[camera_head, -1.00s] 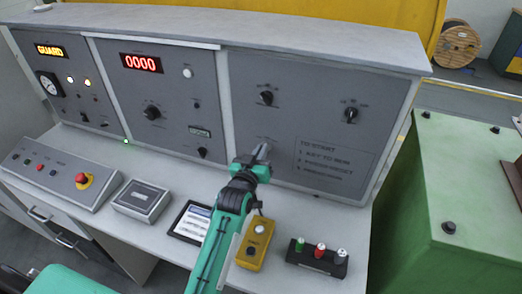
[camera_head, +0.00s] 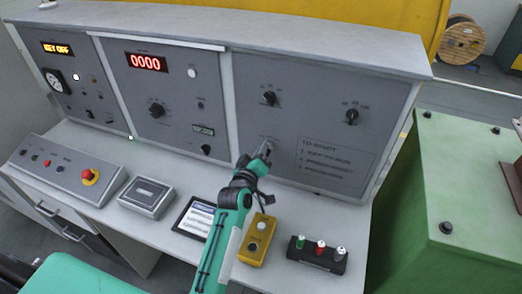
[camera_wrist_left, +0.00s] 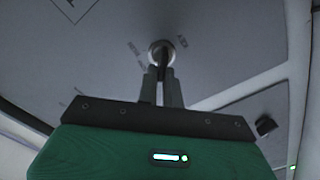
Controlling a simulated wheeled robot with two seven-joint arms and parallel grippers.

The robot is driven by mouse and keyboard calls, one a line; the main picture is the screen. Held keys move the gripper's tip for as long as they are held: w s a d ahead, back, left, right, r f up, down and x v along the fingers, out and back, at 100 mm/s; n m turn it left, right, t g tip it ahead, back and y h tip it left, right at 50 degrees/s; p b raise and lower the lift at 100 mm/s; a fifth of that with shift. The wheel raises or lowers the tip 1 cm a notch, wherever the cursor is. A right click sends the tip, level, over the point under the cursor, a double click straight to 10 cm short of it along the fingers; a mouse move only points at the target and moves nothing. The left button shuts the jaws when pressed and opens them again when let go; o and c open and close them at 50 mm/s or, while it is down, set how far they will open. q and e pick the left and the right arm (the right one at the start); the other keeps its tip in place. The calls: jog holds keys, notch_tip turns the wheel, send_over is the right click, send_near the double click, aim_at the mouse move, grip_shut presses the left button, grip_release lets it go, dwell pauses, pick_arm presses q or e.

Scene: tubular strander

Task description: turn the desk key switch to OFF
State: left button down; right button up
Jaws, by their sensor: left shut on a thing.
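The key switch (camera_wrist_left: 161,48) shows in the left wrist view as a round metal collar with a dark key in it, on the grey desk panel (camera_head: 305,95). My left gripper (camera_head: 263,150) reaches up to the lower part of this panel. In the left wrist view its two fingers (camera_wrist_left: 161,76) are shut on the key. Small labels flank the collar, too blurred to read. In the head view the gripper hides most of the switch. An amber display (camera_head: 57,48) at the upper left appears to read "KEY OFF". My right gripper is not in view.
Rotary knobs (camera_head: 269,98) (camera_head: 351,116) sit higher on the same panel. On the desktop below are a yellow box with buttons (camera_head: 257,239), a tablet (camera_head: 194,219) and a black holder with coloured pieces (camera_head: 318,254). A green cabinet (camera_head: 470,180) stands at the right.

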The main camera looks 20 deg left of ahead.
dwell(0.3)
pick_arm(q)
jog(key=c, duration=1.6)
grip_release()
jog(key=shift+o, duration=0.2)
jog(key=s+b, duration=0.3)
jog(key=s, duration=1)
jog(key=shift+s+a+b, duration=0.25)
jog(key=shift+s+b, duration=0.1)
jog(key=shift+s, duration=0.05)
